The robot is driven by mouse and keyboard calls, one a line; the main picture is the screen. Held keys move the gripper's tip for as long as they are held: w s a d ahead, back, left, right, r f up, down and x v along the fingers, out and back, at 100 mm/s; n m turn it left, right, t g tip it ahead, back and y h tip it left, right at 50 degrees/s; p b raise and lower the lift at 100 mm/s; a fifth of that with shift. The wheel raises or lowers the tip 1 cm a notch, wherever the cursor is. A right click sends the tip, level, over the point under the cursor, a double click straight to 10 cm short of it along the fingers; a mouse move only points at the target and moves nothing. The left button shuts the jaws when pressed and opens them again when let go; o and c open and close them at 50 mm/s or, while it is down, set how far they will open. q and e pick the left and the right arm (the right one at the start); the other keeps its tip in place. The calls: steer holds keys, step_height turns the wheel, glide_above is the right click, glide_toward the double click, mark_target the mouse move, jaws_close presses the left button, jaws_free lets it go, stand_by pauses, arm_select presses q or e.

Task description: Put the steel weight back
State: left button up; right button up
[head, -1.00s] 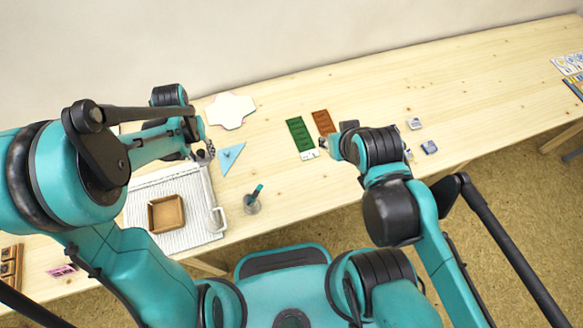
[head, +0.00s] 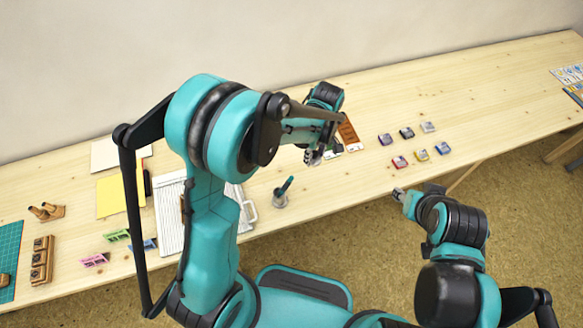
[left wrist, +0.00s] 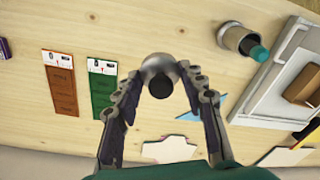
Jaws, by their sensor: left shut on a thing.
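The steel weight (left wrist: 157,66) is a round, shiny piece with a dark knob, seen from above in the left wrist view. My left gripper (left wrist: 160,88) is shut on it, one finger on each side of the knob. The weight hangs over or near the bare table; its height is unclear. In the head view my left gripper (head: 314,157) is beside the brown card, and the weight cannot be made out there. My right gripper (head: 398,192) is at the table's front edge, below the inkpads; its jaws are too small to judge.
The brown card (head: 348,135) and green card (left wrist: 102,90) lie side by side. Several inkpads (head: 406,132) stand to their right. A metal cup (head: 280,199) with a green-handled tool and a white ridged board (head: 172,215) are on the left.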

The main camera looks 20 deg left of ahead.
arm_select(q)
steer(key=d+n, duration=0.4)
steer(key=b, duration=0.3)
glide_above(291, 168)
steer(key=f, duration=0.7)
steer(key=shift+w+d, duration=0.1)
steer(key=shift+d, duration=0.1)
steer(key=shift+f+b, duration=1.05)
steer(key=shift+f, duration=1)
steer(key=shift+r, duration=0.1)
steer(key=o, duration=1.4)
